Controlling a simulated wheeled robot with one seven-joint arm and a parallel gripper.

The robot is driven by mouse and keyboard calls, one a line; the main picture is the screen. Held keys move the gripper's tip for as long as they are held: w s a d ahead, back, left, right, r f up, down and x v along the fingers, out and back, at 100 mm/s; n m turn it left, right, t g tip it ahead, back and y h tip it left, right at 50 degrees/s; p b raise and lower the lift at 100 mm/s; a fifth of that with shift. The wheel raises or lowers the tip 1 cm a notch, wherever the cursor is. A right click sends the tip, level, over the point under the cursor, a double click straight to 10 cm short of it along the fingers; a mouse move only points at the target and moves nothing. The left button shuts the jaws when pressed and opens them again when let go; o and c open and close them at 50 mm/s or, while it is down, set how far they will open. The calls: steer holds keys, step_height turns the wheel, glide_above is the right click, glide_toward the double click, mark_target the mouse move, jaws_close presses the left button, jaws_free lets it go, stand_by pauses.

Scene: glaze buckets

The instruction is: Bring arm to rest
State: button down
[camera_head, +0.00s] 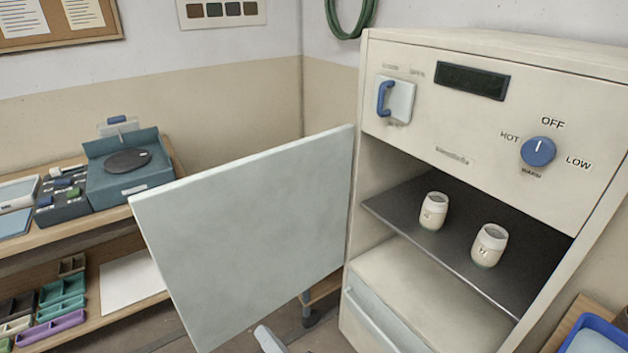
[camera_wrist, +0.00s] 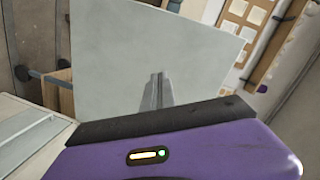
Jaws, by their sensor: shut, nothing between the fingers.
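My gripper (camera_wrist: 157,92) shows in the wrist view with its fingers together and nothing between them. It points toward the pale, open cabinet door (camera_wrist: 150,50), and I cannot tell how far apart they are. In the head view the same door (camera_head: 250,235) swings out to the left of the cabinet. A small grey part of my arm (camera_head: 270,340) shows at the bottom edge, below the door; the fingers cannot be made out there.
The cream cabinet (camera_head: 420,130) has a blue knob (camera_head: 538,151) and a blue-handled switch (camera_head: 395,100). Two white jars (camera_head: 433,211) (camera_head: 489,245) stand upright on its dark shelf (camera_head: 400,205). A wooden shelf unit (camera_head: 90,230) stands left. A blue tray (camera_head: 590,325) is at lower right.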

steer(key=s+d+r+n+t+h, duration=0.1)
steer(key=s+d+t+h, duration=0.15)
steer(key=s+d, duration=0.5)
steer(key=s+d+n+t+h, duration=0.15)
steer(key=s+d+h, duration=0.3)
steer(key=d, duration=0.65)
steer(key=s+d+r+n+g+h, duration=0.1)
steer(key=s+d, duration=0.4)
steer(key=s, duration=0.5)
steer(key=s+d+r+g+h, duration=0.1)
steer(key=s+d, duration=0.4)
steer(key=s, duration=0.5)
steer(key=shift+r+n+h, duration=0.15)
steer(key=shift+n+h, duration=0.2)
steer(key=shift+h, duration=0.35)
